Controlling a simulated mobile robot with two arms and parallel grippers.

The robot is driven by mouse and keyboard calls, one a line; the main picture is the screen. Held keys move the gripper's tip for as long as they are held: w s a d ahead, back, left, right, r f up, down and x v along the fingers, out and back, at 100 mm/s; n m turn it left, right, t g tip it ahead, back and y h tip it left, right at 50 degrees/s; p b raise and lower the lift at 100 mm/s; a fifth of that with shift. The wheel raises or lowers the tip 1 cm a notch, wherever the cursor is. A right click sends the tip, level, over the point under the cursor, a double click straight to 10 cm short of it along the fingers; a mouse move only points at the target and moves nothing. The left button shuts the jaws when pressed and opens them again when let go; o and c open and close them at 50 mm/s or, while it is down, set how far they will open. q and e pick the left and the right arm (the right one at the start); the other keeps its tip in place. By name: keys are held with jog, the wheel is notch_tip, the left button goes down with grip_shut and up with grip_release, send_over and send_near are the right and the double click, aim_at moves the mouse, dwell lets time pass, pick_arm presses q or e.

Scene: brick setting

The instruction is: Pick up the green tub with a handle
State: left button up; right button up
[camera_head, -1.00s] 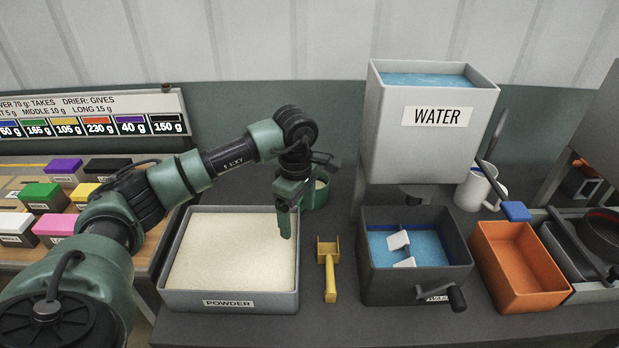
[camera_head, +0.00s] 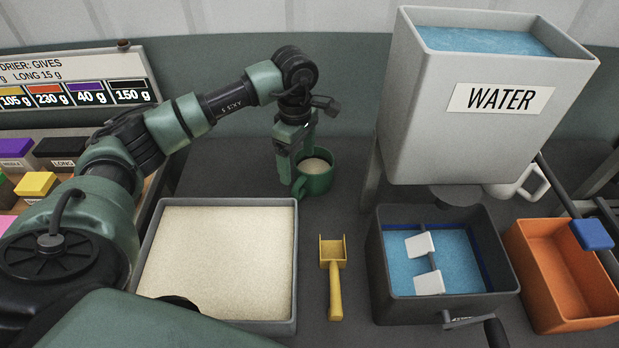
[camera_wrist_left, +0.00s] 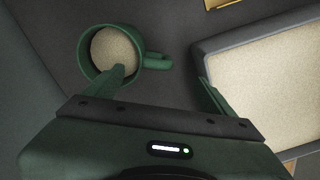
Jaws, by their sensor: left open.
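The green tub (camera_head: 318,184) stands upright on the dark bench behind the powder tray, filled with pale powder. Its handle (camera_head: 297,187) points towards the front left in the head view. In the left wrist view the tub (camera_wrist_left: 137,43) is at upper left, with its handle (camera_wrist_left: 158,62) pointing right. My left gripper (camera_head: 294,165) is open, pointing down beside the tub on its handle side. In the wrist view one finger overlaps the tub's near rim and the other is near the tray; I cannot tell if anything touches. My right gripper is not in view.
The powder tray (camera_head: 146,262) is in front of the tub. A yellow scoop (camera_head: 335,285) lies right of it. A grey water tank (camera_head: 420,120) stands above a dark water box (camera_head: 376,270). An orange bin (camera_head: 545,262) is at right.

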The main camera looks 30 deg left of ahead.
aim_at(300, 193)
pick_arm(q)
notch_tip(300, 193, down, 4)
jog(key=b, duration=0.3)
jog(key=shift+r, duration=0.2)
jog(key=shift+w+a+f+b, duration=0.1)
jog(key=shift+f+b, duration=0.5)
jog(key=shift+f, duration=0.2)
jog(key=f, duration=0.2)
jog(key=f+p, duration=0.1)
jog(key=f, duration=0.1)
jog(key=f+p, duration=0.1)
jog(key=f, duration=0.1)
jog(key=shift+w+f, duration=0.25)
jog(key=shift+f, duration=0.5)
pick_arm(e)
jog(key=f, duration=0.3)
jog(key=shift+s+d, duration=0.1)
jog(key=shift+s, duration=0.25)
pick_arm(q)
jog(key=shift+c, duration=0.4)
jog(key=c, duration=1.5)
grip_shut()
